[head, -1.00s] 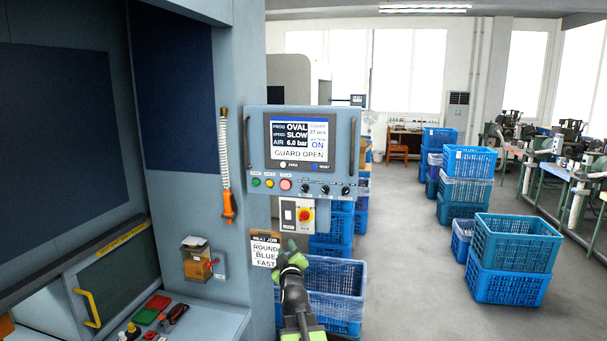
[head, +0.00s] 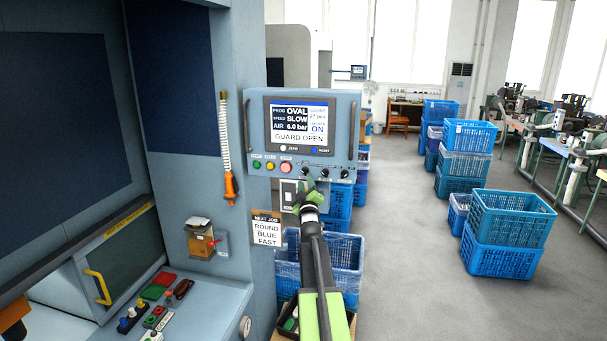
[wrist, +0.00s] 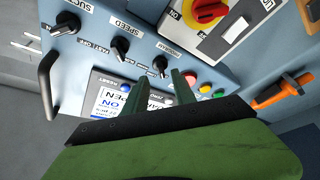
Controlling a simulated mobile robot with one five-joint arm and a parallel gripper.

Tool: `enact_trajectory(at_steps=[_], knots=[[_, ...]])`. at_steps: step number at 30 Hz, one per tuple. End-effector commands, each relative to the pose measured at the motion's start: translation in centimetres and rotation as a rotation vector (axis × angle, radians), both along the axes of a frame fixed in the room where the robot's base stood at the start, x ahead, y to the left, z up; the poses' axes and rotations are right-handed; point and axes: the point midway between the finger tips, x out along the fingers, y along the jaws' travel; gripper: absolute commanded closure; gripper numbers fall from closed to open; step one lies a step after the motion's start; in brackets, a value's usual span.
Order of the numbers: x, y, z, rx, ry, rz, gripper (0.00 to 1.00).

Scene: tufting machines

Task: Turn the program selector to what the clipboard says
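The program selector (wrist: 160,65) is a black knob with a white pointer line, rightmost of three in the upside-down wrist view. In the head view it is the leftmost knob (head: 305,172) below the screen, partly close behind my gripper (head: 308,186). My gripper is open in the wrist view (wrist: 159,79); its two green fingers are apart and empty, with the selector just beyond and between the tips. No contact is visible. The clipboard (head: 266,230) reads ROUND, BLUE, FAST. The screen (head: 299,126) shows OVAL, SLOW and GUARD OPEN.
The speed knob (wrist: 120,48) and suction knob (wrist: 66,24) sit beside the selector. A red-and-yellow rotary switch (wrist: 204,10) is close by. Colored push buttons (head: 270,166) lie left of the knobs.

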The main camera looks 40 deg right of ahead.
Motion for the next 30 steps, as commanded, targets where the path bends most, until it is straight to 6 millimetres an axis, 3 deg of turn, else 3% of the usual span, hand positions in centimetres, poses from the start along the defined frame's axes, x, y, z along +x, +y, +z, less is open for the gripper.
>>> enact_trajectory(at_steps=[1,6,17,24,30], knots=[[1.1,-0.9,0.6,0.0,0.0,0.0,0.68],[2.6,-2.3,1.1,0.0,0.001,0.001,0.68],[3.0,-2.6,1.1,0.0,0.001,0.001,0.68],[3.0,-2.5,1.1,0.0,0.001,0.001,0.98],[3.0,-2.5,1.1,0.0,0.0,0.001,1.0]])
